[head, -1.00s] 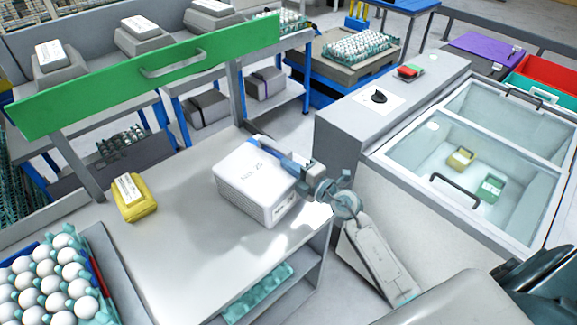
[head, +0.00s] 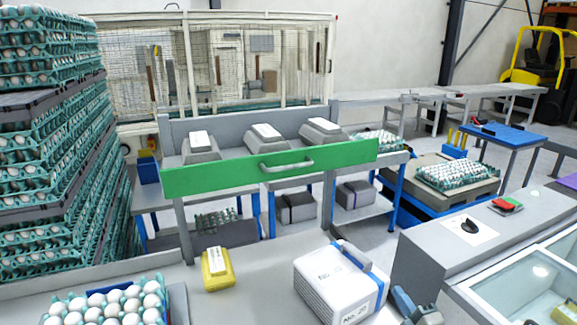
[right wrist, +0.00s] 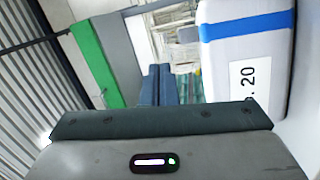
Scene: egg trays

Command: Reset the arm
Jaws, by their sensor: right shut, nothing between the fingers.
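My right gripper (head: 404,299) shows at the bottom edge of the head view, just right of a white box (head: 318,285) with a blue strap and a "No. 20" label. In the right wrist view its blue-grey fingers (right wrist: 158,85) are together with nothing between them, and the white box (right wrist: 268,70) stands to their right. I cannot tell whether gripper and box touch. Most of my right arm is outside the head view. My left gripper is not in view.
A yellow box (head: 217,269) sits on the grey worktop (head: 255,285). An egg tray (head: 75,300) is at lower left. A green drawer front (head: 225,176) crosses behind. A glass-topped cabinet (head: 465,290) stands right. Worktop between the boxes is clear.

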